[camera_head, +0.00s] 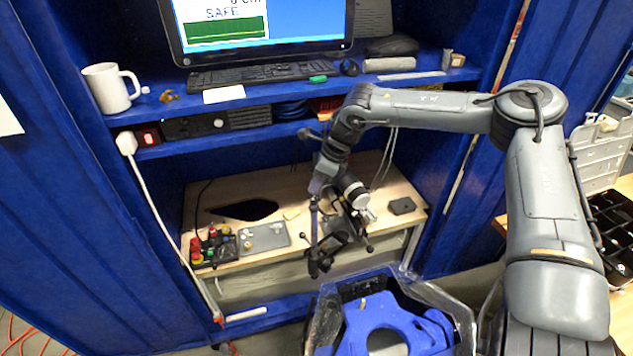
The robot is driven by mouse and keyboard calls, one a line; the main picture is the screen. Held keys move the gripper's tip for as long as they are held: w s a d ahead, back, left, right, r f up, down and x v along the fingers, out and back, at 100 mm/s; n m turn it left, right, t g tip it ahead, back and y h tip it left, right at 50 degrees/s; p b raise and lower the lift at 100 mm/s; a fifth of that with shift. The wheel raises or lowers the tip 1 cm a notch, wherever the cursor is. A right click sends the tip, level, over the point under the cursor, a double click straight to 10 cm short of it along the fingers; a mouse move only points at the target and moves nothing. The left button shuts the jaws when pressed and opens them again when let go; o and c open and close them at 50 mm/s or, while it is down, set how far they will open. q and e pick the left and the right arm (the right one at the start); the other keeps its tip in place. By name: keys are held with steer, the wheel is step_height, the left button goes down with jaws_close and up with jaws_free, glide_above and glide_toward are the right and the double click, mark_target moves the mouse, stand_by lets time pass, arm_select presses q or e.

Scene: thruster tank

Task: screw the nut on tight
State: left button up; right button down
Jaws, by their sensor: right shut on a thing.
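My right gripper (322,257) hangs above the near-left rim of a clear-walled tank (449,296), in front of the wooden shelf. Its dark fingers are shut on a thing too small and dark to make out. Inside the tank sits a blue frame (412,318) with a large opening in its middle. A small tan piece (362,304) stands up on the blue frame's far-left part; I cannot tell whether it is a bolt or a nut. I cannot pick out the nut for certain. My left gripper is not in view.
The wooden shelf (270,205) behind the gripper holds a grey plate (264,238), red and green knobs (211,245) and a small black box (402,205). Above are a monitor (260,30), a keyboard (262,76) and a white mug (110,88). A black tray (612,225) stands at right.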

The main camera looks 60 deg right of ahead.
steer(key=shift+f, duration=0.35)
stand_by(0.4)
steer(key=c, duration=1)
jaws_free()
steer(key=shift+c, duration=0.2)
steer(key=shift+o, duration=0.2)
steer(key=shift+r, duration=0.15)
steer(key=shift+r+p, duration=1.95)
steer(key=shift+r, duration=0.9)
